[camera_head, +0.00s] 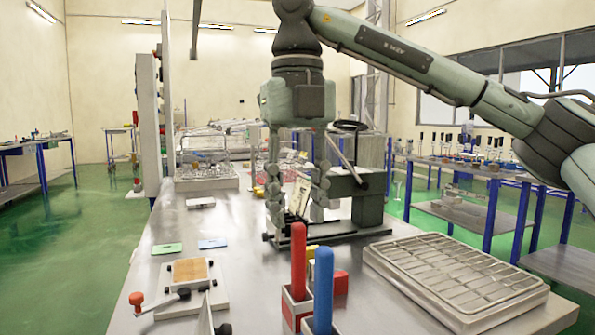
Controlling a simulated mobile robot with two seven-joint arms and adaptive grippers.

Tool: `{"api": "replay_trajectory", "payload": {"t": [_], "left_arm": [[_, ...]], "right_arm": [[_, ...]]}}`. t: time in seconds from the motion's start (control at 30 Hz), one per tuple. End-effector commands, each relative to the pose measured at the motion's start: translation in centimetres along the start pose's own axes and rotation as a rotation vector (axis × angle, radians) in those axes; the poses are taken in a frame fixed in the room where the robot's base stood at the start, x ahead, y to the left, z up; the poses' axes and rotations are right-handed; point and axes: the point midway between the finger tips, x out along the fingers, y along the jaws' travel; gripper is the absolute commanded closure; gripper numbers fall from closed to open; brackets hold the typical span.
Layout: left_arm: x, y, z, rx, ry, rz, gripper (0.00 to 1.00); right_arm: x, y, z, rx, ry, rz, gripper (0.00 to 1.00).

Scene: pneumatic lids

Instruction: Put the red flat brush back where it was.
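A red handle (298,262), which looks like the red flat brush, stands upright in a small square holder (289,312) at the bottom middle. Its lower end is hidden in the holder, so I cannot see the bristles. A blue handle (323,285) stands upright just to its right. My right gripper (297,205) points down above the table, beyond the red handle. Its fingers are spread apart; a pale object shows between them, but I cannot tell whether it lies behind them. My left gripper is not in view.
A grey slotted tray (455,272) lies at the right. A fixture with a tan pad (190,270) and red-knobbed lever (137,300) is at the left front. A grey-green press (368,185) stands behind my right gripper. The table's left middle is mostly clear.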

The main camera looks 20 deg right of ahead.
Motion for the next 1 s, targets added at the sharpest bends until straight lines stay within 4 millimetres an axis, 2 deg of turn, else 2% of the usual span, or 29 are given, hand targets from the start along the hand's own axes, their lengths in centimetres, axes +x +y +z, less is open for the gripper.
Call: {"api": "replay_trajectory", "payload": {"t": [0.03, 0.1, 0.3, 1.0], "left_arm": [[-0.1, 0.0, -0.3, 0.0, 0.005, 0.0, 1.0], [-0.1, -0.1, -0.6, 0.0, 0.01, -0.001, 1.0], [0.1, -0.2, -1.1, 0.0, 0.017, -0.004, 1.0], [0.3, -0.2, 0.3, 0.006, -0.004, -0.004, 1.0]], "right_arm": [[-1.2, 0.0, 0.0, 0.001, -0.004, -0.001, 0.65], [-2.5, 0.0, 0.0, 0.002, -0.004, 0.0, 0.65], [-4.4, 0.0, 0.0, 0.0, 0.0, -0.001, 0.65], [-4.7, 0.0, 0.0, 0.0, 0.001, 0.0, 0.65]]}}
